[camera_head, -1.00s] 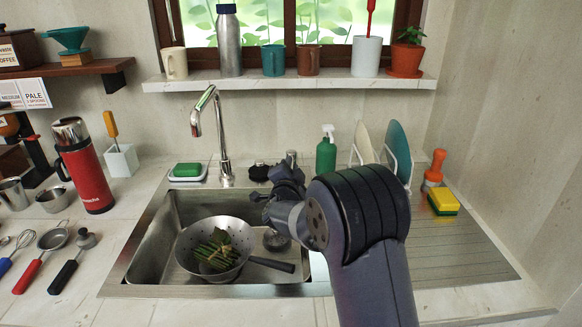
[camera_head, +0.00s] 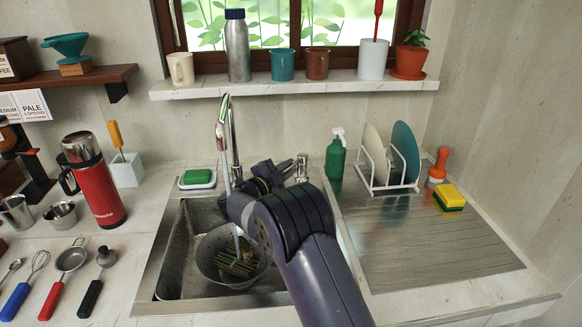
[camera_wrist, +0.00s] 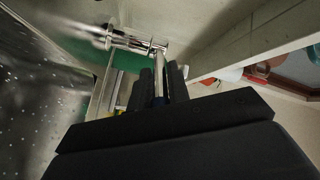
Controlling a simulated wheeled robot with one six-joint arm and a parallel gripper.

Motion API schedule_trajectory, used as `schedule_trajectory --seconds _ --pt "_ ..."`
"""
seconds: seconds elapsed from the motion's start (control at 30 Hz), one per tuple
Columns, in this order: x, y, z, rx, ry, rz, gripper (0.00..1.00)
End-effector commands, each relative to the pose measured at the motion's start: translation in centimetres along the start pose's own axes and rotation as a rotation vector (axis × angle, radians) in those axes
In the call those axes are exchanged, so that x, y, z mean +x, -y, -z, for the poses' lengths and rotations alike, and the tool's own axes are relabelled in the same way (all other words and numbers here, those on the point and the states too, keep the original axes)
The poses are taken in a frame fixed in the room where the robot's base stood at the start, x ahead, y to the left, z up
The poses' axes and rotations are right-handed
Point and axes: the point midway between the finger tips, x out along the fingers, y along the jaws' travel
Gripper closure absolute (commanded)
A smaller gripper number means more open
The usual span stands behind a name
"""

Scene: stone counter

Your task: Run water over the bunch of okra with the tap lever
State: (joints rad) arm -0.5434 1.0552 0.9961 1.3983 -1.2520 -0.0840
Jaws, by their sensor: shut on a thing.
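The chrome tap (camera_head: 231,135) arches over the sink, and a stream of water (camera_head: 226,165) falls from its spout. The bunch of okra (camera_head: 236,262) lies in a grey perforated colander (camera_head: 212,272) in the sink basin. The stream comes down into the colander, onto or right beside the okra. My gripper (camera_head: 274,171) is beside the tap's base, above the sink's back edge. In the wrist view my gripper (camera_wrist: 158,88) is shut on a slim chrome rod, the tap lever (camera_wrist: 158,78). My arm hides part of the colander and the right of the basin.
A green soap bar (camera_head: 198,176) sits left of the tap. A green spray bottle (camera_head: 335,158) and a dish rack with plates (camera_head: 404,150) stand to the right. A red flask (camera_head: 95,190) and utensils lie left.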

Motion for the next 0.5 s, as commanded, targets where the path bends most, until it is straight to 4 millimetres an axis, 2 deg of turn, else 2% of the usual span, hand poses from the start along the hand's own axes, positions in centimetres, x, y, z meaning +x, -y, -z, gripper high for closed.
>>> schedule_trajectory --seconds 0.5 --pt "0.00 0.11 -0.50 -0.001 -0.061 -0.044 1.00"
